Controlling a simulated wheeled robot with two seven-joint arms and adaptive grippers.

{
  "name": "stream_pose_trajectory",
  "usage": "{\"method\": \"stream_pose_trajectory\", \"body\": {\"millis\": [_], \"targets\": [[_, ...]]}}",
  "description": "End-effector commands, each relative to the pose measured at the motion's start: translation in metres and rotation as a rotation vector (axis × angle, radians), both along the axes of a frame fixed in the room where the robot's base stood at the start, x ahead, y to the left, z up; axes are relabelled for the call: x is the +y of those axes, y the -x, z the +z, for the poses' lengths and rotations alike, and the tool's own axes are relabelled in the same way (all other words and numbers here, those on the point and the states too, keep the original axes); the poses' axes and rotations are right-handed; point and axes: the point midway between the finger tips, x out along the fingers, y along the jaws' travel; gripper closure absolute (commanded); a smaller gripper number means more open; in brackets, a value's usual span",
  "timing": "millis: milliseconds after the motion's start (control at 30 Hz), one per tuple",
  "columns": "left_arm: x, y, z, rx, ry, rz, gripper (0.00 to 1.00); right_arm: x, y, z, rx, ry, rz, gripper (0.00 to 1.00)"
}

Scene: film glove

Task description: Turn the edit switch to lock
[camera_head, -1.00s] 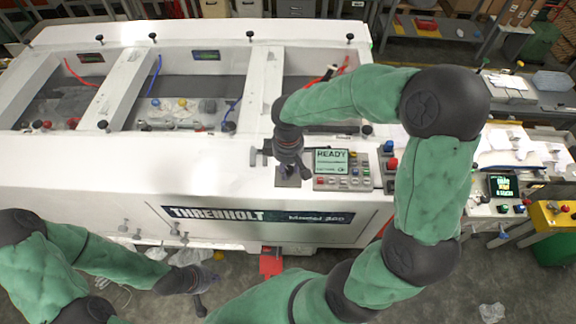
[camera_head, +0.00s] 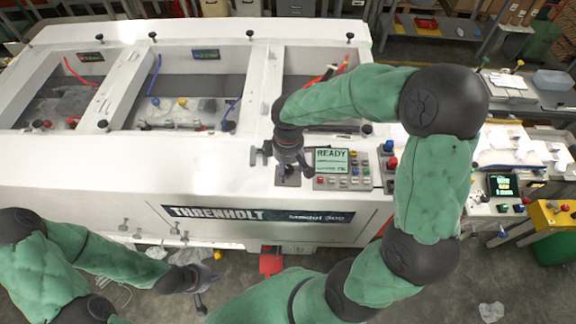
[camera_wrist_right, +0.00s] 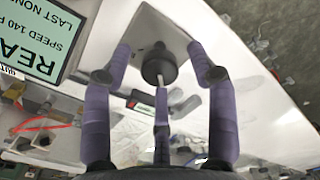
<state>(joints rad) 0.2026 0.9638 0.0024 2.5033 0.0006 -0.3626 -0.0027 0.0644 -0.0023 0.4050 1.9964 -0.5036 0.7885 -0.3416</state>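The edit switch shows in the right wrist view as a round black knob (camera_wrist_right: 160,66) with a pale pointer, on a grey plate (camera_wrist_right: 147,38). In the head view the switch plate (camera_head: 289,180) is partly hidden under my right gripper (camera_head: 281,165). The right gripper (camera_wrist_right: 160,60) is open, with two purple fingers on either side of the knob and a third below it. Gaps show at the two side fingers; I cannot tell whether the third finger touches. My left gripper (camera_head: 203,289) hangs in front of the machine, away from the switch; its finger opening is unclear.
A READY screen (camera_head: 331,160) and a panel of coloured buttons (camera_head: 345,184) lie just right of the switch. A red button (camera_head: 391,163) is further right. The white machine top (camera_head: 150,155) is clear to the left.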

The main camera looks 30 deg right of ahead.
Motion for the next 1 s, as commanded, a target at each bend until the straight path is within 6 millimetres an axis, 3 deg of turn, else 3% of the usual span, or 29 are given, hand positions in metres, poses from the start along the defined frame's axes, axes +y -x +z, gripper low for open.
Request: {"method": "stream_pose_trajectory", "body": {"millis": [333, 700, 1000], "targets": [[0.000, 0.000, 0.000, 0.000, 0.000, 0.000, 1.00, 0.000, -0.002, 0.012, -0.007, 0.001, -0.002, 0.42], [0.000, 0.000, 0.000, 0.000, 0.000, 0.000, 1.00, 0.000, -0.002, 0.081, -0.007, 0.000, -0.001, 0.42], [0.000, 0.000, 0.000, 0.000, 0.000, 0.000, 1.00, 0.000, -0.001, 0.116, -0.003, -0.001, 0.000, 0.42]]}}
